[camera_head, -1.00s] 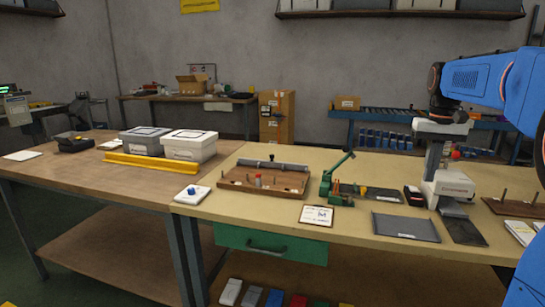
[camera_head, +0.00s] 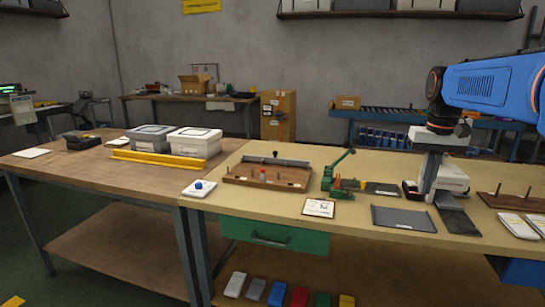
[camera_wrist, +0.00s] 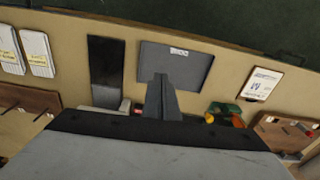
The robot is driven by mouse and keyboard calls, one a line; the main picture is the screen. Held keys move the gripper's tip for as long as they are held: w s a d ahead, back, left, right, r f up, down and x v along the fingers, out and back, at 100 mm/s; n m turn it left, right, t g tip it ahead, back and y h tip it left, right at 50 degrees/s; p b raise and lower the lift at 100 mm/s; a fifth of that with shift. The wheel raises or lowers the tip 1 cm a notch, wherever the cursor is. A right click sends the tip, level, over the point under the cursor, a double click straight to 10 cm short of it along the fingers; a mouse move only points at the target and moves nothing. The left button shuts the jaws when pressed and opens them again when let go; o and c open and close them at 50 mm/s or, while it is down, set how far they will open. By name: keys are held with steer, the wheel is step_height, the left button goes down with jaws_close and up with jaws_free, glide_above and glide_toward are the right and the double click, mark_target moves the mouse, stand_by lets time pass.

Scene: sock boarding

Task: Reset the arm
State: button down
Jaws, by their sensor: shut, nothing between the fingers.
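My blue arm (camera_head: 490,85) reaches in from the right. Below its wrist, my gripper (camera_head: 429,198) points down over the tan bench (camera_head: 370,165), in front of a white machine (camera_head: 453,180). In the wrist view my gripper (camera_wrist: 161,78) shows as two grey fingers closed together, with nothing held. Its tips overlap the lower edge of a dark grey mat (camera_wrist: 180,60) in that view; I cannot tell the height above the bench. A narrow black plate (camera_wrist: 106,65) lies to the left there. The grey gripper body hides the lower middle of the view.
A green lever device (camera_head: 335,180), a clipboard (camera_head: 319,207) and a wooden tray (camera_head: 265,180) with upright pegs stand left of the gripper. Packaged white items (camera_head: 518,225) and a pegboard (camera_head: 515,199) lie right. Two lidded boxes (camera_head: 192,142) stand on the left bench.

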steer(key=s+a+f+n+t, duration=0.1)
steer(key=s+a+f, duration=0.3)
steer(key=s, duration=0.4)
steer(key=s+a+f+t, duration=0.1)
steer(key=s+a+f, duration=0.2)
steer(key=s+f, duration=0.4)
steer(key=s+a+f+n+t, duration=0.1)
steer(key=s+a+f, duration=0.3)
steer(key=s, duration=0.6)
step_height(320, 180, down, 2)
steer(key=shift+s+a+f+n+t, duration=0.1)
steer(key=shift+s+a+n+t, duration=0.05)
steer(key=shift+a+n+t, duration=0.3)
steer(key=shift+d, duration=0.1)
